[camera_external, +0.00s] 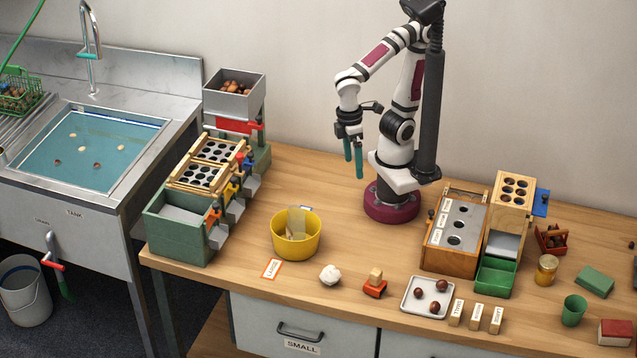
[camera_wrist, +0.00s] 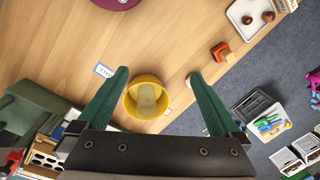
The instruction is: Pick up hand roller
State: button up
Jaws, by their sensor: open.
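My gripper (camera_external: 354,166) is open and empty, high above the bench in front of my base, its two green fingers pointing down. In the wrist view my gripper (camera_wrist: 158,74) shows both fingers spread, with the yellow bucket (camera_wrist: 133,104) below and between them. No object is plainly recognisable as the hand roller.
The yellow bucket (camera_external: 296,249) holds a pale scoop-like piece. A white lump (camera_external: 330,275), a white tray (camera_external: 411,304) with chestnuts and wooden label blocks (camera_external: 476,315) stand near the front edge. A sorter (camera_external: 178,242) stands left, wooden boxes (camera_external: 447,262) right.

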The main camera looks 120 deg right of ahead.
jog(key=s+d+f+m, duration=0.2)
jog(key=s+d+m, duration=0.1)
jog(key=s, duration=0.1)
jog(key=shift+s+d+f+m, duration=0.2)
jog(key=shift+s+f+m, duration=0.15)
jog(key=shift+m, duration=0.05)
jog(key=shift+c, duration=0.6)
jog(key=n+t+h, duration=0.1)
jog(key=n+h, duration=0.2)
jog(key=n, duration=2.7)
send_over(374, 282)
jog(key=s, duration=0.2)
notch_tip(374, 282, down, 6)
jog(key=f, duration=0.5)
jog(key=d+f, duration=0.1)
jog(key=f, duration=0.4)
jog(key=w+f, duration=0.1)
jog(key=f, duration=0.4)
jog(key=shift+d, duration=0.15)
grip_shut()
